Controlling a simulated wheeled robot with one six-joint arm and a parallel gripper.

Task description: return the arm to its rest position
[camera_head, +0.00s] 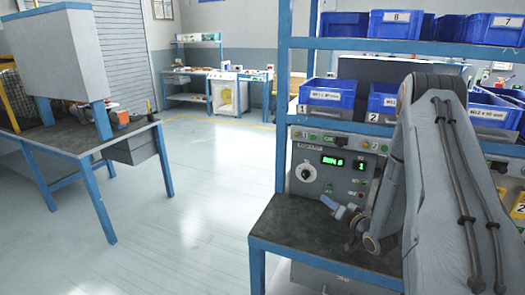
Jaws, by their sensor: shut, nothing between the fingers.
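My arm (448,185) fills the right foreground, bent, with its elbow high in front of the blue rack. A narrower grey link runs down behind it to a wrist joint with a brass-coloured ring. My gripper (332,205), small and grey-blue, shows beyond the wrist, over the dark bench top and in front of the control panel. It looks shut and empty. Its fingertips are small in the picture, and I cannot tell whether they touch the panel.
The control panel (318,178) has a dial and green displays. Blue bins (327,95) stand on the rack (283,110) above. The bench top (292,232) is bare at left. Open floor (205,190) separates it from another workbench (72,138).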

